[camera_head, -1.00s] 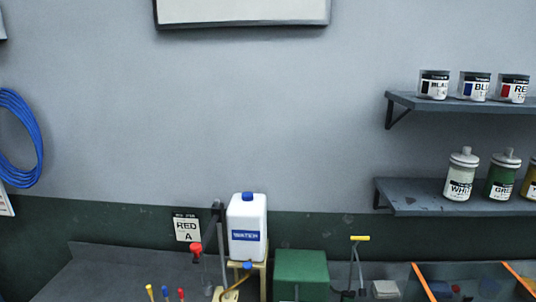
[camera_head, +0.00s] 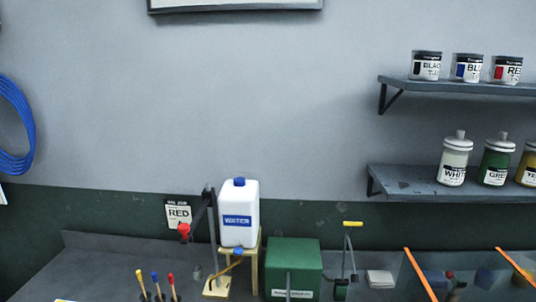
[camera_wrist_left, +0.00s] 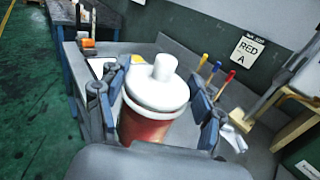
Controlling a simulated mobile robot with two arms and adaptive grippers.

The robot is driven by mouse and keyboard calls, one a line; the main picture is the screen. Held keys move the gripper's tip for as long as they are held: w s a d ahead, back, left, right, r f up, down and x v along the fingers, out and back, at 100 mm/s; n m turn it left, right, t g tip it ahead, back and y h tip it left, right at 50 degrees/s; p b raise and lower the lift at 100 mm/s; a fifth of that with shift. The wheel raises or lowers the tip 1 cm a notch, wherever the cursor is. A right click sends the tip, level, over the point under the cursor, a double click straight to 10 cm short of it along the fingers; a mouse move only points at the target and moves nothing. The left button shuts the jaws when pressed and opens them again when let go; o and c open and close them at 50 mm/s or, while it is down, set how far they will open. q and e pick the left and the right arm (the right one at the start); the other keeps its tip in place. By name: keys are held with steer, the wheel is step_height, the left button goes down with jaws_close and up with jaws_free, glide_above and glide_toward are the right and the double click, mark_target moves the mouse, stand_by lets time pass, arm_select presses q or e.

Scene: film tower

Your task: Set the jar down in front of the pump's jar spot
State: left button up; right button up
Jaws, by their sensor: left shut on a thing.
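In the left wrist view, a red jar (camera_wrist_left: 143,129) with a white lid and round white knob is between the blue-padded fingers of my left gripper (camera_wrist_left: 160,100), which is shut on it. The jar's lower part is hidden. In the head view, a dark post with a red-knobbed lever (camera_head: 184,231) stands on a pale base (camera_head: 217,287) by the white water container (camera_head: 238,221). A yellow-handled device (camera_head: 350,252) stands farther right. I cannot tell which is the pump, and no jar spot is clear. Neither gripper shows in the head view.
A RED A sign (camera_head: 178,214) is on the wall behind the bench. Several colored-handled tools (camera_head: 157,283) stand at the front left. A green box (camera_head: 293,264) sits right of the water container. Wall shelves (camera_head: 440,189) hold jars. Grey bench top (camera_head: 100,262) at left is bare.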

arm_select(q)
steer(key=s+d+f+m+t+h+b, duration=0.2)
steer(key=d+m+t+h+b, duration=0.4)
steer(key=d+m+h+b, duration=0.3)
steer(key=d+h, duration=0.1)
steer(key=h, duration=0.3)
steer(key=shift+s+d+f, duration=0.15)
steer(key=shift+s+f, duration=0.2)
steer(key=shift+f, duration=0.05)
